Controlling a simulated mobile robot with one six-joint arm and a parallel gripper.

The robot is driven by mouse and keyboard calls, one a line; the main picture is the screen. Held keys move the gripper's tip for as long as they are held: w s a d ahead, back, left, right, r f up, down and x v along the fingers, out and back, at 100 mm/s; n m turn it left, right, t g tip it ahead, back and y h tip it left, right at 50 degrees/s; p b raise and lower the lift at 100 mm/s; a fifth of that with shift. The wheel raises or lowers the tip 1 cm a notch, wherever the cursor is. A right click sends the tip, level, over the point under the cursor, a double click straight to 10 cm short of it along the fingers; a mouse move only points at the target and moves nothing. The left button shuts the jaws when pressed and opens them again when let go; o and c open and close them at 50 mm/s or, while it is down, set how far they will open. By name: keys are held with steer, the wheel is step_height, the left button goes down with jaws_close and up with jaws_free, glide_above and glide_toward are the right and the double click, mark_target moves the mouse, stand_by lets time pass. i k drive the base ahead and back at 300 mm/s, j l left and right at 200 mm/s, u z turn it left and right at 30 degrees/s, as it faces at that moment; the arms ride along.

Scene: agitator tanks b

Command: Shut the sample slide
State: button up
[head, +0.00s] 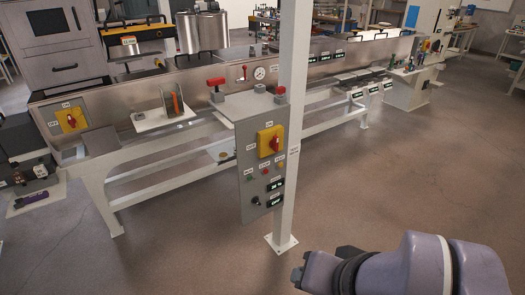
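I cannot pick out the sample slide for certain at this distance. A white plate (148,122) sticks out from the front of the long steel bench at the left, with a small upright grey and orange piece (172,104) on it. Red-handled fittings (216,84) sit along the bench top behind the control panel. My arm enters at the lower right, and its dark end (298,274) is over the floor, well apart from the bench. Its fingers are not clear, so I cannot tell whether they are open.
A white post (292,120) stands in front of the bench, beside a grey control panel (262,165) with a yellow and red rotary switch (270,141). A yellow switch box (71,121) is at the left. The floor (400,175) at right is clear.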

mark_target(127, 67)
steer(key=i+j, duration=1.2)
steer(key=i, duration=0.15)
steer(key=i+j, duration=1.2)
steer(key=i, duration=0.2)
steer(key=l+z, duration=0.05)
